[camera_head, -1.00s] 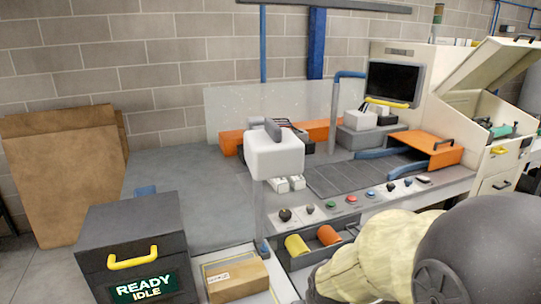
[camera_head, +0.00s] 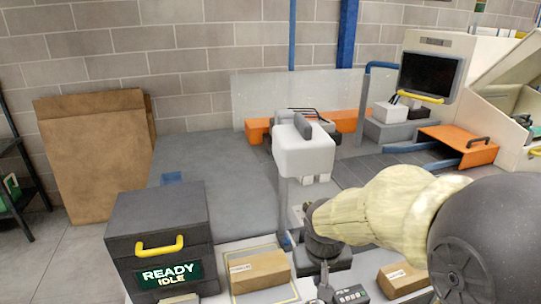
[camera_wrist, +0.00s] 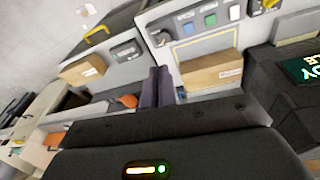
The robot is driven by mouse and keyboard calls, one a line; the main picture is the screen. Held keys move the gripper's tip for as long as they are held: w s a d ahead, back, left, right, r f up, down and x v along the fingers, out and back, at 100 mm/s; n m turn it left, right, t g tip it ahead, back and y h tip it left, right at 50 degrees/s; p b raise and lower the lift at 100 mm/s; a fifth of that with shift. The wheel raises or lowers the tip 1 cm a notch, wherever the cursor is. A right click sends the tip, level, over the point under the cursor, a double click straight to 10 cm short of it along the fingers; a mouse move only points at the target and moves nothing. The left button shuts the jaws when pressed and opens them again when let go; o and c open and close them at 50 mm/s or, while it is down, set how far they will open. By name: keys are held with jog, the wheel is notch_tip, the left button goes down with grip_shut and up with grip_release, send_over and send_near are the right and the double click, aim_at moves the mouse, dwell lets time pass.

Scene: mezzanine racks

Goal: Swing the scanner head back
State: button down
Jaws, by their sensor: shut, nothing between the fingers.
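The scanner head (camera_head: 303,152) is a white box with a dark upright handle (camera_head: 303,125) on top. It stands on a pale post (camera_head: 285,205) behind the front edge of the bench. My gripper shows in the wrist view (camera_wrist: 158,72) with its two dark fingers together and nothing between them. In the head view my arm reaches in from the right, and its dark wrist points down in front of the scanner head, apart from its handle. I cannot make out the scanner head in the wrist view.
A black box with a yellow handle and a READY IDLE sign (camera_head: 167,275) stands at left front. Cardboard boxes lie on the bench front (camera_head: 262,270) and right of my wrist (camera_head: 400,280). A monitor (camera_head: 431,76) and orange guard (camera_head: 460,145) stand at right.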

jog(key=w+a+r+t+h+p, duration=0.1)
jog(key=w+a+r+p, duration=0.1)
jog(key=a+r, duration=0.4)
jog(key=w+a+r+t+h+p, duration=0.1)
jog(key=a+r, duration=0.5)
jog(key=r, duration=0.8)
jog(key=w+a+r+t+h+p, duration=0.1)
jog(key=w+a+r+h+p, duration=0.1)
jog(key=a+r, duration=0.4)
notch_tip(320, 180, up, 4)
jog(key=shift+w+a+r+m+p, duration=0.1)
jog(key=shift+w+a+m+p, duration=0.25)
jog(key=shift+w+p, duration=0.3)
jog(key=shift+w+d, duration=0.1)
jog(key=shift+w, duration=0.05)
jog(key=p, duration=0.2)
send_near(280, 174)
notch_tip(280, 174, down, 4)
jog(key=w+a, duration=0.1)
jog(key=a, duration=0.1)
jog(key=d+p, duration=0.2)
jog(key=d, duration=0.1)
jog(key=shift+w+d+r, duration=0.1)
jog(key=shift+w+d, duration=0.2)
jog(key=shift+w, duration=0.1)
jog(key=shift+w, duration=0.1)
jog(key=shift+d, duration=0.1)
